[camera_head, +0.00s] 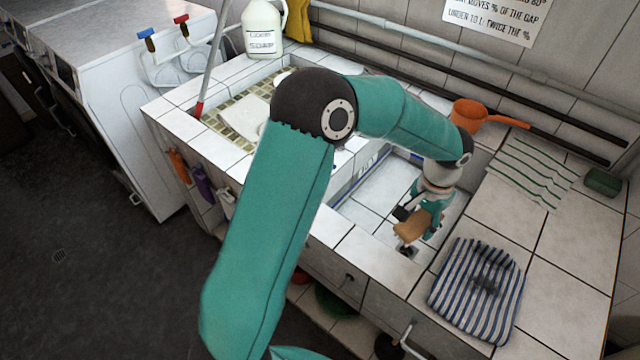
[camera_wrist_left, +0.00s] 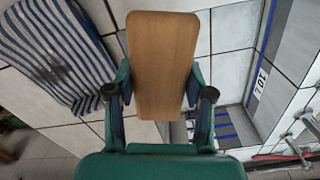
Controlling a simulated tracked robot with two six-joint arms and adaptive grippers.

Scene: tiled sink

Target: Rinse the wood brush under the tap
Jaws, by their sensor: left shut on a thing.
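The wood brush (camera_head: 411,232) is a light brown wooden block, held over the white tiled sink basin (camera_head: 372,212). It also shows in the left wrist view (camera_wrist_left: 162,62), upright between the fingers; its bristles cannot be made out. My left gripper (camera_head: 418,217) is shut on the brush; the wrist view (camera_wrist_left: 160,93) shows a finger against each side. My left arm crosses the middle of the head view and hides part of the sink. I cannot make out a tap for sure; metal fittings (camera_wrist_left: 300,142) show at the lower right of the wrist view. My right gripper is not in view.
A blue-striped cloth (camera_head: 478,290) lies on the right counter, with a green-striped cloth (camera_head: 535,172) and a green sponge (camera_head: 603,182) behind. An orange dipper (camera_head: 468,115) sits at the back edge. A soap jug (camera_head: 263,28) stands back left. Pipes run along the wall.

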